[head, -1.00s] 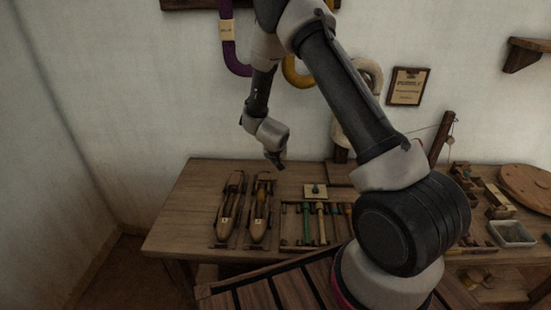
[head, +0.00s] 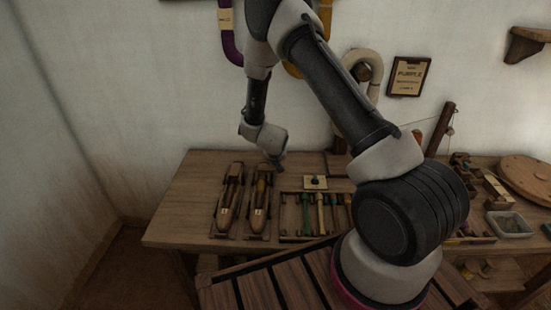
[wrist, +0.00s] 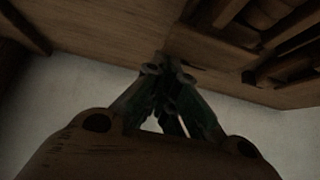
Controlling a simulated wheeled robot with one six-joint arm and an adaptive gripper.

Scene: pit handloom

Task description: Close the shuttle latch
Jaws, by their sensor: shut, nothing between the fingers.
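Two wooden boat-shaped shuttles lie side by side on the left of the table in the head view, the left shuttle (head: 227,207) and the right shuttle (head: 258,212). Both point toward the table's front edge. Their latches are too small and dark to tell open from closed. My gripper (head: 279,167) points down above the table, just right of the right shuttle's far end in the picture. It appears apart from the shuttle. In the wrist view my gripper (wrist: 165,75) has its fingertips together with nothing between them, and no shuttle can be made out there.
A rack of coloured bobbins (head: 309,216) stands right of the shuttles, with a small pale card (head: 315,182) behind it. A grey tray (head: 509,224) and a round wooden disc (head: 525,181) are at the right. The table's left end (head: 175,215) is clear.

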